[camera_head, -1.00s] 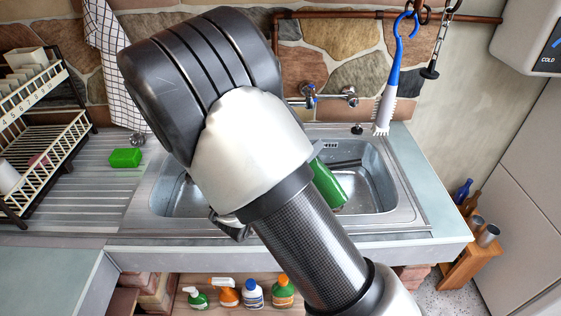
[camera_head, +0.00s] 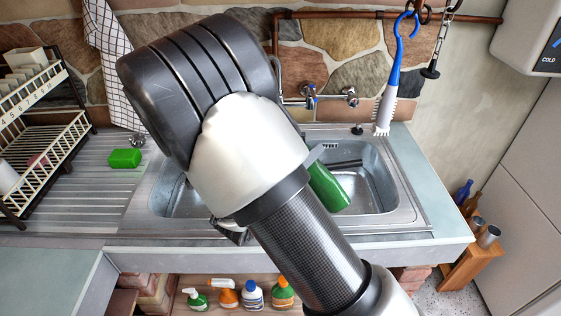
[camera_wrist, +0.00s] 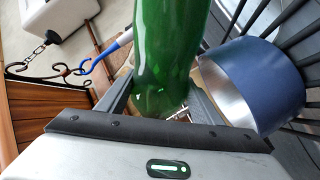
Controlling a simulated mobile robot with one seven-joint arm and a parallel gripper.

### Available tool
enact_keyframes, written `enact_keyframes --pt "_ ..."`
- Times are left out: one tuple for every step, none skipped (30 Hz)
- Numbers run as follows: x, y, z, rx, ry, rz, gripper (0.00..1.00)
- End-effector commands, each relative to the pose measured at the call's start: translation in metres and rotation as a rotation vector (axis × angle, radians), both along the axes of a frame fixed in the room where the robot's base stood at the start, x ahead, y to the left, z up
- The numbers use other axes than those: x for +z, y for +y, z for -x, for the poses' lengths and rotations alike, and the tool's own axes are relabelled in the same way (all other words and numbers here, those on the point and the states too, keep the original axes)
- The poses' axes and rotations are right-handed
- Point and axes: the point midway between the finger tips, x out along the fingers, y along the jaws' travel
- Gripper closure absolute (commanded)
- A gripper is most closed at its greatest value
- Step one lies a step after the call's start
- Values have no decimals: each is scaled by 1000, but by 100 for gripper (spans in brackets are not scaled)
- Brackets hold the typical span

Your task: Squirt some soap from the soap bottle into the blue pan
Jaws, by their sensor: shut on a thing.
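A green soap bottle (camera_head: 329,188) shows past the right side of my arm in the head view, tilted over the sink. In the wrist view the green bottle (camera_wrist: 168,45) fills the upper middle and sits between the fingers of my gripper (camera_wrist: 163,103), which is shut on it. The blue pan (camera_wrist: 252,82) shows to the right of the bottle in the wrist view, its pale metal inside partly visible. I cannot make out the blue pan in the head view.
The steel sink (camera_head: 404,205) lies under my arm, with taps (camera_head: 328,96) behind it. A blue-handled brush (camera_head: 388,85) hangs at the back right. A green sponge (camera_head: 124,158) and a dish rack (camera_head: 42,140) stand at left. Several bottles (camera_head: 253,294) stand below the counter.

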Motion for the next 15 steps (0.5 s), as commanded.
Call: enact_keyframes --pt "0 0 0 0 0 4 98" --pt "0 0 0 0 1 5 98" --pt "-1 -1 0 -1 3 7 98" --pt "-1 -1 0 0 4 8 98" --pt "-1 -1 0 0 5 10 98" --pt "-2 -1 0 0 6 12 98" --pt "-2 -1 0 -1 8 13 98" --pt "-2 -1 0 -1 9 14 98" --pt "-3 -1 1 0 10 16 98" --pt "-3 -1 1 0 11 17 98" --pt "-4 -1 1 -1 13 18 98" --pt "-4 -1 1 0 14 21 98" --pt "-4 -2 1 0 15 22 98" --pt "-5 -2 1 0 16 23 98" --pt "-5 -2 1 -1 18 25 98"
